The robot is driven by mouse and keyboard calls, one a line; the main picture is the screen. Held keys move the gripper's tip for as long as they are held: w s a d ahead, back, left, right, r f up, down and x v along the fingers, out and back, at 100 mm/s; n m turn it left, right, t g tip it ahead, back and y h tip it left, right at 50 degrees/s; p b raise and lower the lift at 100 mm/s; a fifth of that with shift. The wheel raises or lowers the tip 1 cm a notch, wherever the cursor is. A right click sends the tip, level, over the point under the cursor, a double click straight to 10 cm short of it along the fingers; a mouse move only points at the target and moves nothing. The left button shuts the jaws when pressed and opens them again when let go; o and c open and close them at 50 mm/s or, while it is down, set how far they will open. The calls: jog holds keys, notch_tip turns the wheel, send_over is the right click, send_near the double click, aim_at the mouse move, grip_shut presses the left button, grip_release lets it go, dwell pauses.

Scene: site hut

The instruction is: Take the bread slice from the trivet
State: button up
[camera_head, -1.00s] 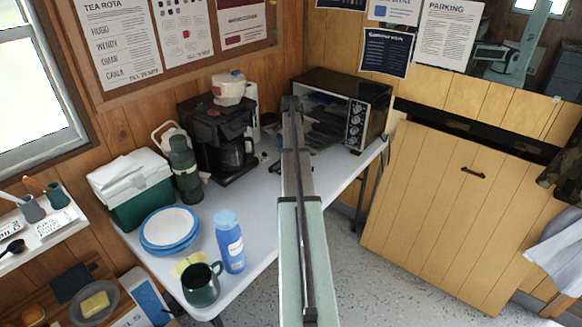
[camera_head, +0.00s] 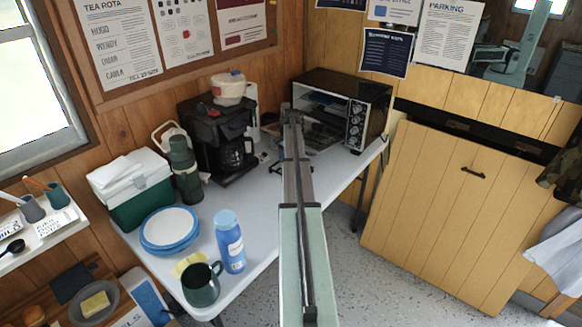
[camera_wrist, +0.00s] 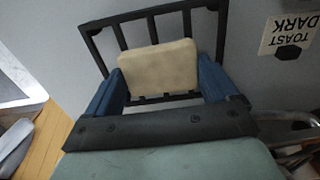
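The bread slice (camera_wrist: 160,68) is a pale, rounded square over the black barred trivet (camera_wrist: 147,13) in the wrist view. My gripper (camera_wrist: 160,72) has blue fingers spread wide, one at the left side of the slice and one at the right. The gaps are very small, and I cannot tell whether either finger touches the slice. In the head view my arm reaches toward the back of the table and hides the gripper's fingers, the slice and the trivet.
The toaster oven (camera_head: 371,110) stands behind and right of my arm, and the coffee maker (camera_head: 205,133) to its left. A blue bottle (camera_head: 229,240), green mug (camera_head: 200,288) and stacked plates (camera_head: 170,228) stand nearer on the white table (camera_head: 262,205). A toast card (camera_wrist: 287,37) is at right.

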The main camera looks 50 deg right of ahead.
jog(key=c, duration=0.4)
jog(key=shift+r, duration=0.1)
jog(key=shift+c, duration=0.2)
